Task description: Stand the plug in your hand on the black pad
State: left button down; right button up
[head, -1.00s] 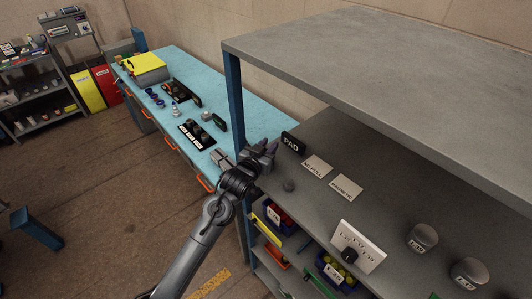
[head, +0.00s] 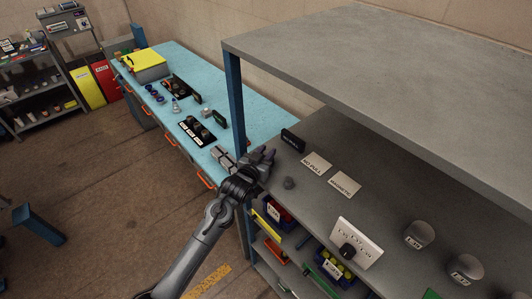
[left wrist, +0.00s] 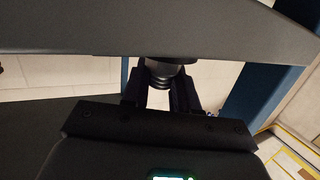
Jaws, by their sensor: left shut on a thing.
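My left gripper (head: 268,155) is at the left edge of the grey shelf board, in front of a small dark sign. In the left wrist view its two dark fingers are shut on a dark round plug (left wrist: 166,76), whose top passes in front of a grey board edge. In the head view the plug cannot be told apart from the fingers. The dark sign (head: 293,139) stands just beyond the fingers; its lettering is too small to read now. I cannot make out the black pad itself; the gripper may hide it. My right gripper is not in view.
A grey upper board (head: 380,75) overhangs the shelf, with a blue post (head: 236,105) close left of the gripper. A blue bench stands behind.

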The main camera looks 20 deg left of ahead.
pick_arm(q)
jog(key=c, duration=0.9)
grip_release()
jog(key=shift+o, duration=0.2)
jog(key=shift+r, duration=0.1)
jog(key=shift+s, duration=0.1)
jog(key=s+a+r+b, duration=0.1)
jog(key=s+r+b, duration=0.1)
jog(key=s, duration=0.9)
jog(key=s+f+g, duration=0.4)
jog(key=s+f, duration=0.1)
jog(key=s, duration=0.6)
jog(key=s+f+g+y, duration=0.1)
jog(key=s+f+g, duration=0.3)
jog(key=s, duration=0.8)
jog(key=s+f+g, duration=0.4)
jog(key=s+f, duration=0.2)
jog(key=s, duration=0.5)
jog(key=shift+s+d+m+g+y, duration=0.25)
jog(key=shift+d+m+g+y, duration=0.05)
jog(key=shift+m+g, duration=0.1)
jog(key=shift+f, duration=0.1)
